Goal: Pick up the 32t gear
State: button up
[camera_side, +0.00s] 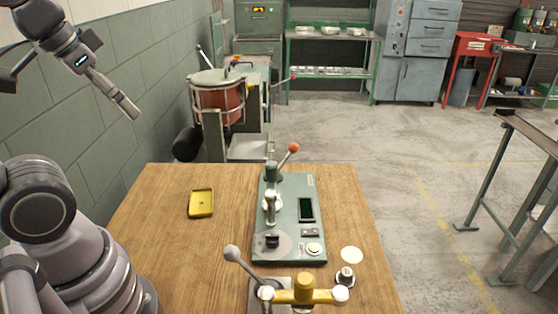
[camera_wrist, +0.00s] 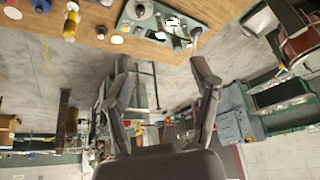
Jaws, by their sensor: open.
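I cannot pick out the 32t gear for certain in either view. A small round metallic piece (camera_side: 345,275) stands near the table's front right edge, with a flat pale disc (camera_side: 351,255) just behind it; their teeth, if any, are too small to see. My gripper (camera_side: 128,106) is high at the upper left of the side view, well away from these pieces and above table height. In the wrist view my gripper (camera_wrist: 162,66) shows two fingers spread wide with nothing between them.
A green coiler (camera_side: 290,215) with an orange-knobbed lever stands mid-table on the wooden table (camera_side: 165,250). A yellow tray (camera_side: 201,203) lies left of it. A yellow-handled device (camera_side: 304,290) stands at the front. The table's left part is mostly clear.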

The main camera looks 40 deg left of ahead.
jog(key=n+h, duration=1.3)
jog(key=n, duration=0.9)
send_over(343, 270)
jog(key=s+a, duration=0.4)
jog(key=a, duration=0.7)
notch_tip(343, 270, down, 34)
jog(key=shift+s+d+f, duration=0.1)
jog(key=shift+f, duration=0.1)
jog(key=shift+n+y, duration=0.3)
jog(key=x, duration=0.8)
jog(key=shift+s+f, duration=0.1)
jog(key=shift+f, duration=0.05)
jog(key=x, duration=0.5)
jog(key=shift+s+d+f, duration=0.1)
jog(key=shift+d+f, duration=0.25)
grip_shut()
